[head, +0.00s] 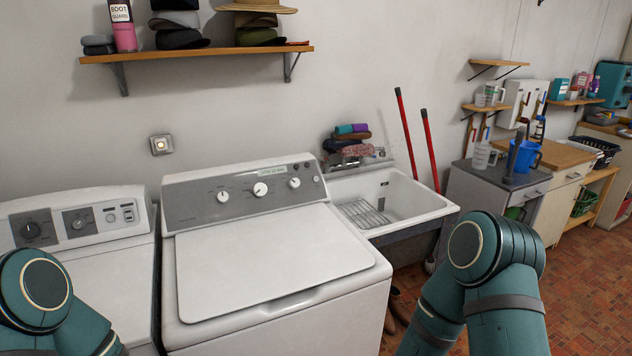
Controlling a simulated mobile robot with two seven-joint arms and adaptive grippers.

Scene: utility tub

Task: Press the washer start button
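The white top-lid machine (275,258) in the middle of the head view looks like the washer; its lid is shut. Its grey control panel (210,182) faces me and carries three white knobs, the largest (260,189) in the middle. Small round buttons (315,179) sit at the panel's right end; their labels are too small to read, so I cannot tell which is start. A second white machine (100,285) stands on its left, with dark dials and small switches. Only teal links of my arms show at the lower left and lower right; neither gripper is in view.
A utility sink (420,215) with a wire rack stands right of the washer. Two red-handled tools (430,150) lean behind it. A wall shelf (195,54) with hats hangs above. Cabinets (560,200) line the right wall. The washer lid and the space before its panel are clear.

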